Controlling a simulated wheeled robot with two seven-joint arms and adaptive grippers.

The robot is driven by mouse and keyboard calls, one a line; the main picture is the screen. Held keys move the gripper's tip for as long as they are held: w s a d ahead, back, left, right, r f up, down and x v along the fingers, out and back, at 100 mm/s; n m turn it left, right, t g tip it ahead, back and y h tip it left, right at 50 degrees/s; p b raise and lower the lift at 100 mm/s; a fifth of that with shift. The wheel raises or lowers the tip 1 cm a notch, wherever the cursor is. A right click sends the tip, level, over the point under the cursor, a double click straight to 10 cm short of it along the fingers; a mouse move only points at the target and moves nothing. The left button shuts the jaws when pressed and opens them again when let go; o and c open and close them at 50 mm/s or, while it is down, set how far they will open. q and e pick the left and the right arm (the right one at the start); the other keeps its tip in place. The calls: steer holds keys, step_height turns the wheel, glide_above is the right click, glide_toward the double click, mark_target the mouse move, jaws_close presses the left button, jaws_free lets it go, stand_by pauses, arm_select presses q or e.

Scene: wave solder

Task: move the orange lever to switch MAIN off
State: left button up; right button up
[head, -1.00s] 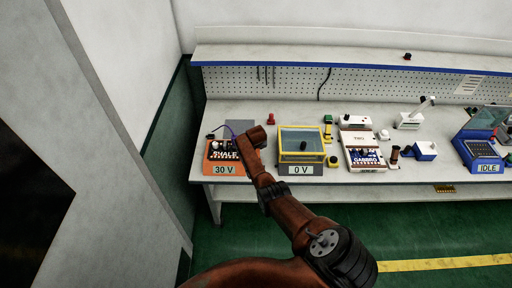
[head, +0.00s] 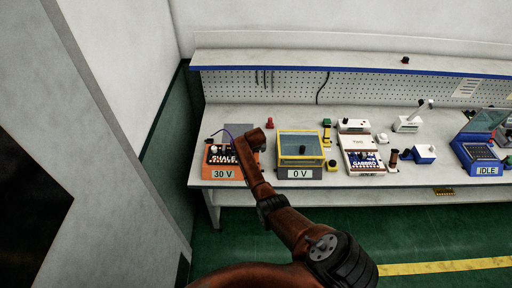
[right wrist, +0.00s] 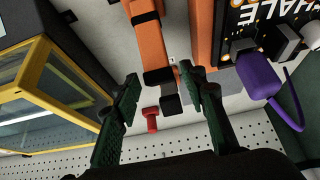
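In the right wrist view, my right gripper (right wrist: 159,80) has its two green fingers apart. An orange bar with dark bands, apparently the lever (right wrist: 152,45), reaches from the top edge to between the fingertips. Its dark end lies between them; I cannot tell whether either finger touches it. The orange unit with the SHALE board (right wrist: 272,20) is close on the right there. In the head view this orange unit (head: 222,174) shows 30 V at the bench's left end. My right arm covers its right side, hiding the lever and fingers. My left gripper is not in view.
A yellow-framed clear box (head: 300,147) on a 0 V unit stands just right of the arm. A red knob-like piece (right wrist: 151,119) stands beyond the fingertips. A purple part (right wrist: 259,80) with a cable is near the right finger. The GABBRO unit (head: 363,158) stands farther right.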

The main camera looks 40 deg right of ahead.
steer(key=v, duration=0.8)
steer(key=shift+r, duration=0.35)
steer(key=shift+s+a, duration=0.1)
steer(key=shift+s, duration=0.05)
